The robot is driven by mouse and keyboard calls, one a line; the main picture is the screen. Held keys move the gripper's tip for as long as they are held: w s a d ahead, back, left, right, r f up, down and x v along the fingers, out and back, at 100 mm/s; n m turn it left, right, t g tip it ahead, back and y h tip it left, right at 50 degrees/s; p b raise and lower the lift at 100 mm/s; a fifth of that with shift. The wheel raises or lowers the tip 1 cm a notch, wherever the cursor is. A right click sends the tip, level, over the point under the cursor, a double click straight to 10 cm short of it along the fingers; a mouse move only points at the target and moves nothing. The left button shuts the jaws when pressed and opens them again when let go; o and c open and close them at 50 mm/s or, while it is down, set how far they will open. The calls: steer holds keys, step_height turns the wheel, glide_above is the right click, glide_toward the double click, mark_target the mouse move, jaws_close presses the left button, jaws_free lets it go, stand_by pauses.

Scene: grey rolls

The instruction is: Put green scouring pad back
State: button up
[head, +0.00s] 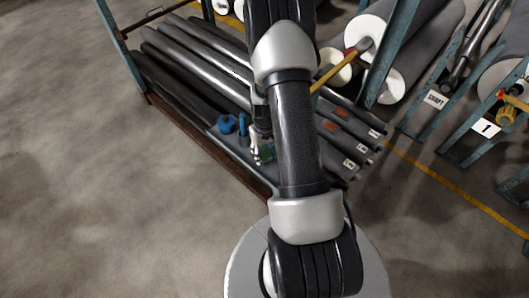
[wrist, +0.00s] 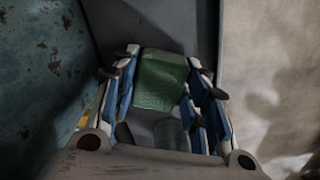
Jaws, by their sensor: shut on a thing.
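The green scouring pad (wrist: 160,80) is between the two blue-and-silver fingers of my gripper (wrist: 162,68) in the wrist view. The fingers are shut on it, one at each side. In the head view my gripper (head: 262,152) hangs over the front part of the rack of grey rolls, left of my arm. A small bit of green shows there at the fingers. My arm hides part of the rack behind it.
Long grey rolls (head: 190,75) lie on a low rack with a rusty front rail (head: 205,145). Blue objects (head: 228,124) sit close left of my gripper. The floor (head: 70,190) at left is clear.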

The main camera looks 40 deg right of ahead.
steer(key=shift+f, duration=0.2)
steer(key=o, duration=0.9)
steer(key=shift+o, duration=0.2)
steer(key=shift+r, duration=0.15)
